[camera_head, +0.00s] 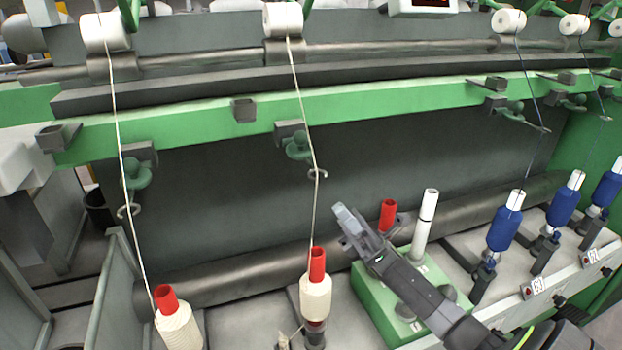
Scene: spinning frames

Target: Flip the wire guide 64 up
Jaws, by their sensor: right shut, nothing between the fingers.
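Several wire guides, green knobs with curled metal ends, hang from the green beam. One guide (298,147) is above and left of my right gripper, its curl beside a white thread. Another guide (136,175) is farther left, and its curl hangs low. Two more guides (512,110) at the right have ends reaching outward. I cannot read a number 64 on any of them. My right gripper (350,222) is shut and empty, below and right of the middle-left guide and apart from it. My left gripper is not in view.
A green box (375,305) with a red tube (387,215) and a white tube (424,225) stands under and beside my right arm. White bobbins with red tops (316,295) stand left, blue bobbins (504,232) right. Threads run down from the upper rollers. The dark panel behind is clear.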

